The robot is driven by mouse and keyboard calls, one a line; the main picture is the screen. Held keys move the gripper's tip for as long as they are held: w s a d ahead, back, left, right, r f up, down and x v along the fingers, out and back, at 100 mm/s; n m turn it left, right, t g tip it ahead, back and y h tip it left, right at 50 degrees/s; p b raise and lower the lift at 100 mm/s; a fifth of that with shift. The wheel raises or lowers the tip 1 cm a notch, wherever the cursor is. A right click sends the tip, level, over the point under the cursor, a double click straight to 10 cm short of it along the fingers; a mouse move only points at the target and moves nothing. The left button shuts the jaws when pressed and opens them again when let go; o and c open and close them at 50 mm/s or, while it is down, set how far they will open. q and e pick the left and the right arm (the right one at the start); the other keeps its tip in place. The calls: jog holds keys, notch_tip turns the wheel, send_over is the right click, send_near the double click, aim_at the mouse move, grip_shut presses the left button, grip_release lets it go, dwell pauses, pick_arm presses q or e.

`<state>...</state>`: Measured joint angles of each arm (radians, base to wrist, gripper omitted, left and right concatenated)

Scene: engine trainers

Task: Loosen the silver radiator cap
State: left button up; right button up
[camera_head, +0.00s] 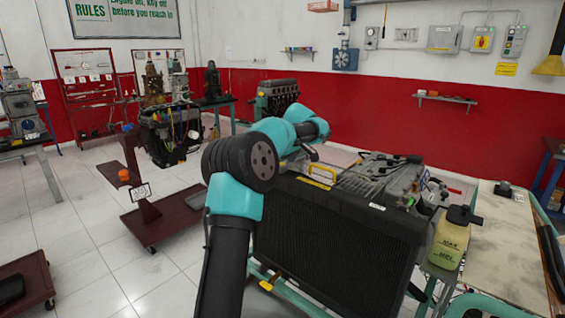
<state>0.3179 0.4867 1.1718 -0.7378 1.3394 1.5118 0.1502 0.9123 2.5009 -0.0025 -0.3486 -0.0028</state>
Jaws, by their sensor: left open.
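The black radiator (335,240) stands upright at the front of the engine trainer, with its finned face toward me. My left arm rises in front of it and bends over its top left end. My left gripper (304,158) is open near that top left end, small and partly hidden by my own arm links. I cannot make out the silver radiator cap; the arm covers part of the radiator's top edge. I cannot tell whether the gripper touches anything. My right gripper is not in view.
The silver engine (385,178) sits behind the radiator. A bottle of yellow-green fluid (450,240) stands right of the radiator, beside a worn table (505,235). Open tiled floor lies to the left, with a dark red stand (150,215).

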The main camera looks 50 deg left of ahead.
pick_arm(q)
jog(key=s+v, duration=0.1)
jog(key=v, duration=1.6)
jog(key=shift+w+r, duration=0.25)
jog(key=shift+w, duration=0.2)
